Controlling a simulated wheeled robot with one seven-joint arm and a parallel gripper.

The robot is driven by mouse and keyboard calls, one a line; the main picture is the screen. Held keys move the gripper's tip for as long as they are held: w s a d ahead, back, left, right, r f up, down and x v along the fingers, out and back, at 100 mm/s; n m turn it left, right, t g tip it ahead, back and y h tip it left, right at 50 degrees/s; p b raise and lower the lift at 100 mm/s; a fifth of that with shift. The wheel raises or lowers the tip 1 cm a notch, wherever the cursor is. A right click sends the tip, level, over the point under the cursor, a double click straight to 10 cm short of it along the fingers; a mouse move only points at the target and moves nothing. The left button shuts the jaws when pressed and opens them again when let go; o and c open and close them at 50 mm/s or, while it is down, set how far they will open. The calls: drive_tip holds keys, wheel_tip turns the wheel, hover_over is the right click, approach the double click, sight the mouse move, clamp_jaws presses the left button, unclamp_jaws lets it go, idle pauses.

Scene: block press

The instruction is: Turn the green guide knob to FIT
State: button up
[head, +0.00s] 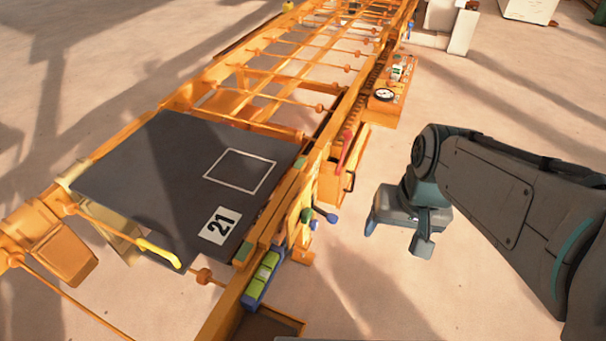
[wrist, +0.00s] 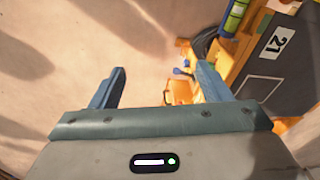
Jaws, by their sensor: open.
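A small cluster of knobs and levers (head: 318,215) sticks out from the right side of the orange frame, beside the dark plate. Its parts look blue and dark green; which one is the green guide knob, and any FIT mark, is too small to read. In the wrist view a small blue knob (wrist: 183,69) shows between the fingers, further off. My gripper (head: 397,234) is open and empty, held out over bare floor to the right of the knobs, apart from them. Its two blue fingers also show in the wrist view (wrist: 155,88).
The orange frame carries a dark plate (head: 150,165) marked 21, with a white outlined square. A red lever (head: 345,150) and a gauge (head: 384,95) stand along its right side. A blue holder with yellow-green parts (head: 263,275) is nearer. The floor between gripper and frame is clear.

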drive_tip(key=w+a+f+m+g+y+b, duration=0.2)
drive_tip(key=w+a+f+m+g+y, duration=0.15)
drive_tip(key=f, duration=0.45)
drive_tip(key=m+t+y+b, duration=0.75)
drive_tip(key=m+y, duration=0.55)
drive_tip(key=m, duration=0.4)
approach(310, 217)
drive_tip(key=shift+t, duration=0.3)
drive_tip(key=p+x, duration=0.1)
drive_tip(key=x, duration=0.8)
drive_tip(key=shift+s+a, duration=0.1)
drive_tip(key=shift+a, duration=0.1)
drive_tip(key=shift+m, duration=0.25)
drive_tip(key=c, duration=1)
